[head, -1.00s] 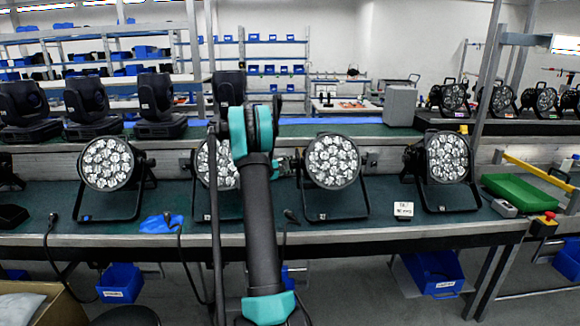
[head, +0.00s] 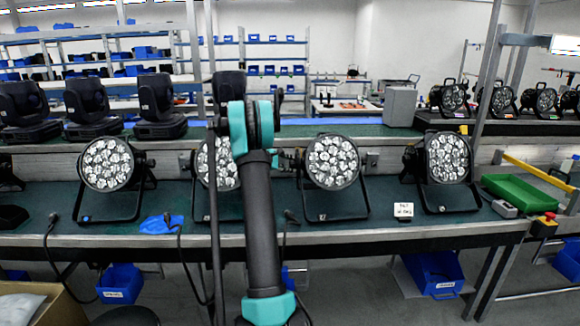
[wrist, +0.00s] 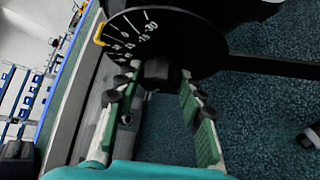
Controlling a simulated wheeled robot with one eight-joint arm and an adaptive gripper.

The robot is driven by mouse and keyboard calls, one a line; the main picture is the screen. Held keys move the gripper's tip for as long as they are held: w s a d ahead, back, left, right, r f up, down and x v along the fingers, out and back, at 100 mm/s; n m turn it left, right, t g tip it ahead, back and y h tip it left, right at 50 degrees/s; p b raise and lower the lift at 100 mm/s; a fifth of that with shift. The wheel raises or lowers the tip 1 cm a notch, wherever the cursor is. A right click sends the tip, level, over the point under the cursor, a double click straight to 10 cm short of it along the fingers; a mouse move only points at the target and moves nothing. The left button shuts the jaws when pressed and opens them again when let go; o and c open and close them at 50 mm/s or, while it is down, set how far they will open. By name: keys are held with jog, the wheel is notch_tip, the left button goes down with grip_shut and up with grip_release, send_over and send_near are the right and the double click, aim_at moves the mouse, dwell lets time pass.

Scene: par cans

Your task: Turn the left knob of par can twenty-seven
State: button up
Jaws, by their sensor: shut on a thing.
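The par can (head: 333,162) just right of my arm stands on the green bench, its round lens face toward me. The small tag on its base is too small to read surely. My gripper (wrist: 157,79) is at its left side, mostly hidden behind my arm in the head view. In the wrist view the gripper is shut on a dark knob (wrist: 161,70), one green-padded finger on each side. The knob sits at the lower edge of a black dial (wrist: 150,35) with white angle marks.
Another par can (head: 218,165) is partly hidden behind my arm, close on the left. More par cans stand at the far left (head: 107,164) and right (head: 447,158). A white label card (head: 403,210) and a green tray (head: 525,190) lie on the bench.

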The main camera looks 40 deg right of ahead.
jog(key=n+g+y, duration=0.2)
jog(key=g, duration=0.1)
jog(key=shift+w+d+r+n+y, duration=0.1)
jog(key=shift+w+n+y, duration=0.15)
jog(key=shift+n+y, duration=0.15)
jog(key=n+g+y, duration=0.1)
jog(key=n+g, duration=0.1)
jog(key=g, duration=0.1)
jog(key=shift+w+d+y, duration=0.1)
jog(key=shift+w+y, duration=0.05)
jog(key=shift+y, duration=0.25)
dwell(0.3)
jog(key=o, duration=1.2)
jog(key=shift+c, duration=0.2)
jog(key=shift+r, duration=0.1)
jog(key=v, duration=1.2)
jog(key=shift+w, duration=0.25)
jog(key=shift+d, duration=0.1)
